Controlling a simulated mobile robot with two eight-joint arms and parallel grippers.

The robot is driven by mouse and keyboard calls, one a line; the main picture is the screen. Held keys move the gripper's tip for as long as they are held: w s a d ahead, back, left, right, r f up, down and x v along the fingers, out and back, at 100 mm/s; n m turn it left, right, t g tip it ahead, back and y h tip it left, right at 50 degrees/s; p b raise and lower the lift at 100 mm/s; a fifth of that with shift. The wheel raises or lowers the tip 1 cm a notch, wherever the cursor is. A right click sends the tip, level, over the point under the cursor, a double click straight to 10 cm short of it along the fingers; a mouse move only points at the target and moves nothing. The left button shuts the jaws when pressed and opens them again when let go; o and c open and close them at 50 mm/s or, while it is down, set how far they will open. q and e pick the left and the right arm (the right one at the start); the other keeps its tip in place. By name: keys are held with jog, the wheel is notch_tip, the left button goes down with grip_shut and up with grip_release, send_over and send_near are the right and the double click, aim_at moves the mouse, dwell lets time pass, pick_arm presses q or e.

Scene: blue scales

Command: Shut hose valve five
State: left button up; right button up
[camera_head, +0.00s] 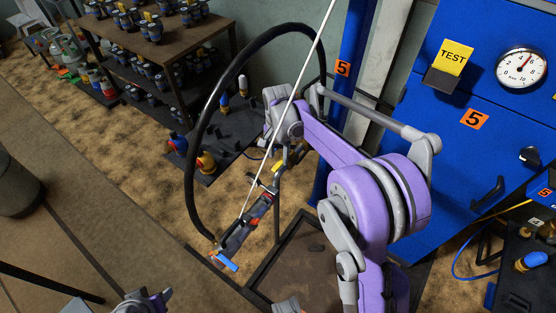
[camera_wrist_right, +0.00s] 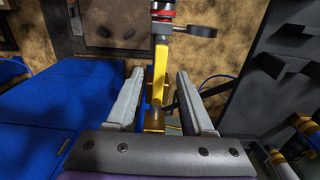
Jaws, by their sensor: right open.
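A thick black hose (camera_head: 189,160) loops down to a hanging valve assembly (camera_head: 255,215) with red, grey and blue parts; a blue lever (camera_head: 226,262) is at its lower end. A yellow bar (camera_wrist_right: 160,70) stands between the fingers of my right gripper (camera_wrist_right: 157,82) in the wrist view. A red band and a dark ring-ended part (camera_wrist_right: 195,30) sit above it. The right gripper is open, with visible gaps on both sides of the bar. In the head view my right arm reaches to the upper end of the assembly, where its fingers are hard to make out.
A blue cabinet (camera_head: 440,150) marked 5 carries a pressure gauge (camera_head: 521,68) and a yellow TEST card (camera_head: 454,57). A shelf with fittings (camera_head: 150,45) stands at upper left. A dark tray (camera_head: 305,255) is below the valve. Sandy floor lies open at left.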

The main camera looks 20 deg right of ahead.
jog(key=shift+f, duration=1.5)
jog(key=shift+c, duration=0.3)
grip_shut()
